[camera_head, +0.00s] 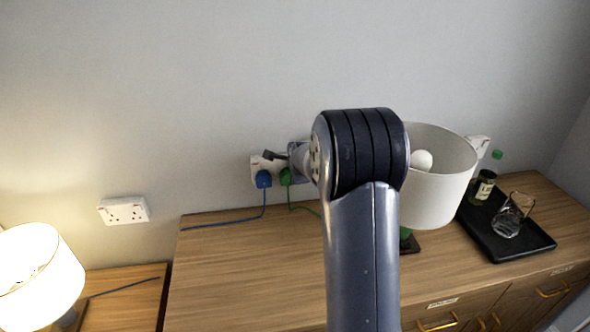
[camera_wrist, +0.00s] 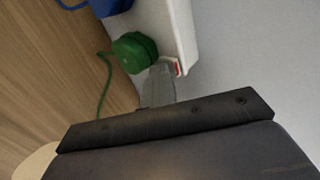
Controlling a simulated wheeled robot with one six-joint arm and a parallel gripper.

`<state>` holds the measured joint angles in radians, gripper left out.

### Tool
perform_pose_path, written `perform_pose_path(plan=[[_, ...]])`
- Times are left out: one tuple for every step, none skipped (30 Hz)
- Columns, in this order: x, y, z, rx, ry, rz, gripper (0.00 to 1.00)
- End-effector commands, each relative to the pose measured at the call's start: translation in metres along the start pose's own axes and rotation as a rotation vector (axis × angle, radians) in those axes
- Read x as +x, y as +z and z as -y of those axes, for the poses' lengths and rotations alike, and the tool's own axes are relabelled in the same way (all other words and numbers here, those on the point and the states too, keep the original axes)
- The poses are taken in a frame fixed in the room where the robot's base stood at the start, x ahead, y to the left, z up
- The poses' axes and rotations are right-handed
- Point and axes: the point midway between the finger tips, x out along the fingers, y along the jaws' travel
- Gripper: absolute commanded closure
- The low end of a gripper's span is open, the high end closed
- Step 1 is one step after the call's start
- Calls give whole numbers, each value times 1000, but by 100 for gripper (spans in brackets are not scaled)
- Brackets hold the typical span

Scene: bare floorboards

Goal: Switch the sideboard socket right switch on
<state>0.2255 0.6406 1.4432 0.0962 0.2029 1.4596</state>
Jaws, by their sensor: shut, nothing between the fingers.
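The white sideboard socket (camera_head: 256,163) is on the wall above the sideboard, with a blue plug (camera_head: 264,179) on its left and a green plug (camera_head: 285,177) on its right. In the wrist view the socket (camera_wrist: 179,30) is seen edge-on, with the green plug (camera_wrist: 133,52) standing out from it. A small red mark of the right switch (camera_wrist: 179,68) shows at the socket's near end. My gripper (camera_head: 272,155) is shut and empty at the socket's right part. In the wrist view its fingertips (camera_wrist: 161,72) are right beside the red mark; contact cannot be told.
The wooden sideboard (camera_head: 240,270) carries a white lamp (camera_head: 435,195) and a black tray (camera_head: 490,238) with a bottle and a glass, right of my arm. Another socket (camera_head: 124,210) is on the wall at left, above a lit lamp (camera_head: 38,275). The sideboard's left top is mostly clear.

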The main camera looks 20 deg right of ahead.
Motion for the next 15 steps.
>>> perform_pose_path(plan=[[2, 0, 0, 0, -2, 0, 100], [2, 0, 0, 0, -2, 0, 100], [1, 0, 1, 0, -2, 0, 100], [1, 0, 2, 0, -3, 0, 100], [0, 0, 2, 0, -3, 0, 100], [-1, 0, 4, 0, -3, 0, 100], [-2, 0, 5, 0, -4, 0, 100], [-3, 0, 6, 0, -5, 0, 100], [-5, 0, 8, 0, -6, 0, 100], [-6, 0, 10, 0, -7, 0, 100], [-7, 0, 12, 0, -8, -1, 100], [-8, 0, 14, 0, -10, -1, 100], [-9, 0, 15, 0, -11, -1, 100], [-10, 0, 17, 0, -12, -1, 100], [-11, 0, 18, 0, -13, -1, 100]])
